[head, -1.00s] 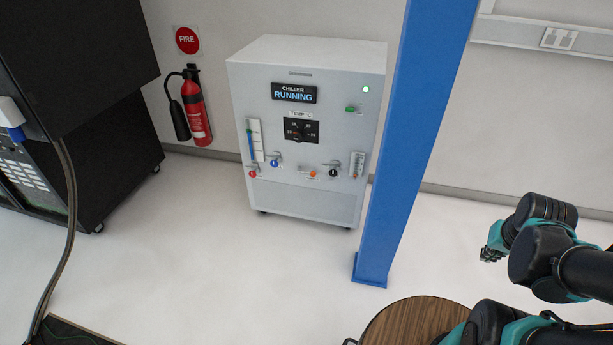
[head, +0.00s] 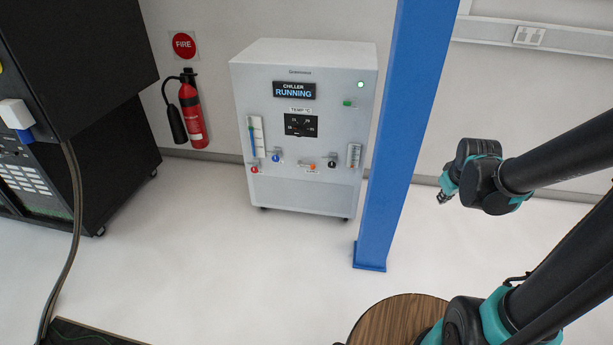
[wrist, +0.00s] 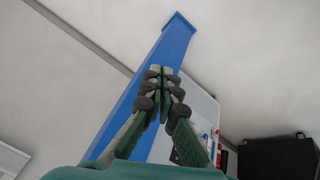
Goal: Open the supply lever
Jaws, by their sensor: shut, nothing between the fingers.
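The white chiller (head: 303,195) stands against the back wall; its display reads CHILLER RUNNING. Along its lower front are small levers: a red-knobbed one (head: 255,169), a blue-knobbed one (head: 276,158), an orange one (head: 313,167) and a black-knobbed one (head: 332,163). Their labels are too small to read, so I cannot tell which is the supply lever. My gripper (head: 443,198) is right of the chiller, beyond the blue post, apart from every lever. In the wrist view my gripper (wrist: 161,70) is shut and empty, with part of the chiller (wrist: 199,104) behind it.
A blue post (head: 400,130) stands between my gripper and the chiller; it also fills the middle of the wrist view (wrist: 150,75). A fire extinguisher (head: 193,115) hangs left of the chiller. A black cabinet (head: 95,40) is at left. A round wooden top (head: 385,320) is in front. White floor is clear between.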

